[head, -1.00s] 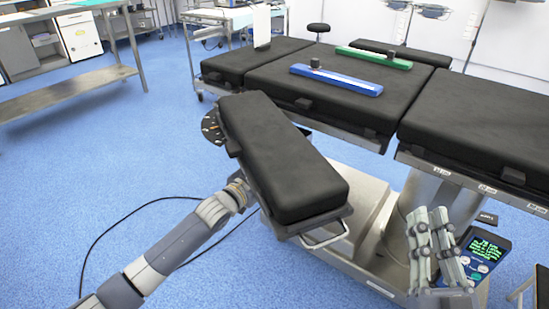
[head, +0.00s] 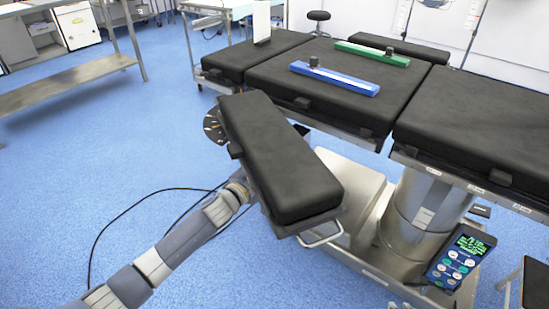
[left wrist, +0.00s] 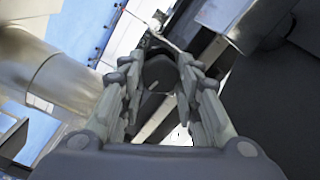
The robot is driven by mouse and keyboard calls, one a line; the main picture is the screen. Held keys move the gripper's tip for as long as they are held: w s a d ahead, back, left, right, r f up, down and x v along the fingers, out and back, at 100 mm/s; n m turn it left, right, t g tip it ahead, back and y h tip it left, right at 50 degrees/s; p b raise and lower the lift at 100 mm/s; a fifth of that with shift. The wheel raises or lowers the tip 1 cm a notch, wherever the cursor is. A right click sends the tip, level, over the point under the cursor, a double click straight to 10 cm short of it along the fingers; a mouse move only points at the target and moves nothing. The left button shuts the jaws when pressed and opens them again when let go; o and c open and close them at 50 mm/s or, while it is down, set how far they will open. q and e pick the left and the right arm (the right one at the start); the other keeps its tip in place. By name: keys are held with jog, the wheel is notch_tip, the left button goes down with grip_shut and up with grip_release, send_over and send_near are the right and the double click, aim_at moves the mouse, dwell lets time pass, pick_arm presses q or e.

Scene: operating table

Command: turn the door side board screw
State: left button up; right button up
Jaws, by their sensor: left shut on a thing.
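The black padded side board (head: 280,160) juts out from the operating table toward me, with a metal rail and handle at its near end. My left arm reaches in from the left to the board's underside, and its gripper is hidden there in the head view. In the left wrist view, my left gripper (left wrist: 158,68) is shut around a dark round knob (left wrist: 158,74), a finger on each side. The knob appears to be the screw under the board. Its thread and how far it is turned cannot be seen. My right gripper is out of view.
The operating table (head: 330,85) carries a blue bar (head: 335,79) and a green bar (head: 370,53). A control pendant (head: 460,256) hangs by the steel column (head: 425,215) at right.

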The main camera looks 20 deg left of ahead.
pick_arm(q)
jog(key=shift+f+m+b, duration=0.15)
jog(key=shift+m+b, duration=0.75)
jog(key=shift+m, duration=9.1)
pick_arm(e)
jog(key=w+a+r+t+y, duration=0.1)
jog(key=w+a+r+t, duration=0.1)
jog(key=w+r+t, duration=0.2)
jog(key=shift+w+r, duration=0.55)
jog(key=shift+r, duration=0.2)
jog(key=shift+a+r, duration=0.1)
pick_arm(q)
jog(key=o, duration=1.1)
jog(key=shift+c, duration=0.2)
